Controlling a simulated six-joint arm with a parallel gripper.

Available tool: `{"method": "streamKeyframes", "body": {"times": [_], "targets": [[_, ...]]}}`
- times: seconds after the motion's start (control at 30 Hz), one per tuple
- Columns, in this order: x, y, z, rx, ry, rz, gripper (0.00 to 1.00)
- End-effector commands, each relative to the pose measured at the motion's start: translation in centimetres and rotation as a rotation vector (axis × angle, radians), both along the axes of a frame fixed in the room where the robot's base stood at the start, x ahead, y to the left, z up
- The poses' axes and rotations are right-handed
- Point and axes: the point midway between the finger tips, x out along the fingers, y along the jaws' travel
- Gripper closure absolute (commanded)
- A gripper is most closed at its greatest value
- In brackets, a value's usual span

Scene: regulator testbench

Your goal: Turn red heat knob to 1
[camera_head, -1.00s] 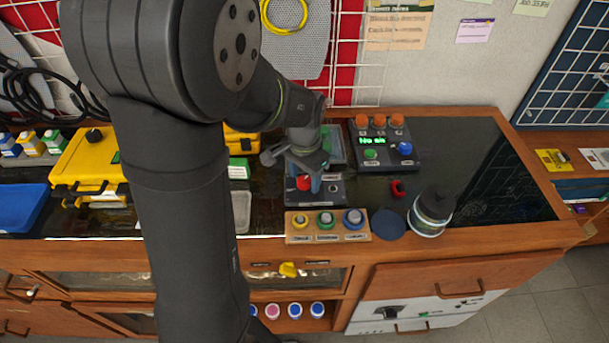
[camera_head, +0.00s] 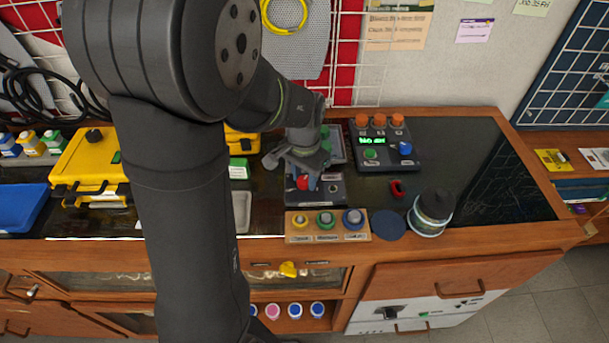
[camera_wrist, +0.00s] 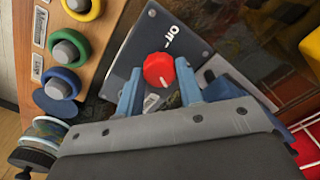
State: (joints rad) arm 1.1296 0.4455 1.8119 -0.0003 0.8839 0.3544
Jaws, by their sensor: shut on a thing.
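The red heat knob (camera_wrist: 158,70) sits on a dark grey panel (camera_wrist: 136,45) in the wrist view, with a white "Off" label beyond it. My gripper (camera_wrist: 160,72) has its two blue fingers on either side of the knob and is shut on it. A small label below the knob is partly hidden by the fingers. In the head view the red knob (camera_head: 303,183) shows just below my gripper (camera_head: 308,172), on the dark box (camera_head: 330,195). The knob's setting is too small to read.
A wooden block (camera_head: 328,238) with yellow, green and blue ringed knobs stands in front. A dark display unit (camera_head: 388,160) with orange, green and blue knobs is behind right. A black-topped jar (camera_head: 433,212) and round blue pad (camera_head: 388,225) are at right. A yellow case (camera_head: 85,165) is left.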

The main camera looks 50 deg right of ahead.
Motion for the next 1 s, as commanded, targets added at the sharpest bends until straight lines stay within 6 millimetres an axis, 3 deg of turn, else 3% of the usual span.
{"method": "streamKeyframes", "body": {"times": [1.0], "targets": [[0.10, 0.06, 0.04, 0.000, 0.000, 0.895, 0.89]]}}
